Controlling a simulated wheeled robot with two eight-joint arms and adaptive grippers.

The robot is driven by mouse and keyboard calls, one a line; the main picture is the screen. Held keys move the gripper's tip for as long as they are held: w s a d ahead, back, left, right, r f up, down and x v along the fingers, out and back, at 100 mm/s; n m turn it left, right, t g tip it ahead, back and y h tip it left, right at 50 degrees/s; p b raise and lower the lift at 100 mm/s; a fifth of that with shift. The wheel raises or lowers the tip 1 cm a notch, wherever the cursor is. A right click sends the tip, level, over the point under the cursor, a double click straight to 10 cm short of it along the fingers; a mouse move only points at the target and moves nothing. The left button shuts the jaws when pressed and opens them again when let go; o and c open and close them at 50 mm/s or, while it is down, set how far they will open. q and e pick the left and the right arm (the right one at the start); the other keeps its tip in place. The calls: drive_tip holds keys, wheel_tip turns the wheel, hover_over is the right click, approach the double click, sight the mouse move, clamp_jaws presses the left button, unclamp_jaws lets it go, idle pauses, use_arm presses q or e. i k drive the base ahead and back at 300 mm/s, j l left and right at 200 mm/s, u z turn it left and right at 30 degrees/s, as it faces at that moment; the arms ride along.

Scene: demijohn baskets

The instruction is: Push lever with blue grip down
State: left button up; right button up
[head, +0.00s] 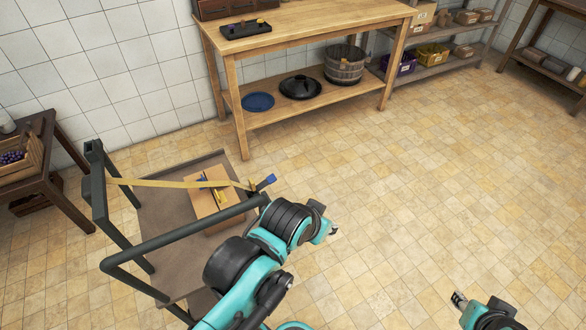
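The lever's blue grip (266,182) sticks up and to the right from a small dark mount at the right edge of the cart. A yellow strap (165,183) stretches from the cart's left post to this mount. My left gripper (333,231) is to the right of and nearer than the lever, apart from it; its fingers are too small to judge. My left arm covers part of the cart's near right side. My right gripper (458,299) is low at the right, far from the lever, over bare floor; its opening is unclear.
The cart (165,235) has a dark rail (180,238) along its near side and carries a cardboard box (208,203) under the strap. A wooden workbench (300,30) stands behind, a small dark table (45,170) at left. The tiled floor at right is clear.

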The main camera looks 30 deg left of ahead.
sight(270, 179)
drive_tip(key=i+l+u, duration=0.75)
drive_tip(key=l+u, duration=0.3)
drive_tip(key=u, duration=1.05)
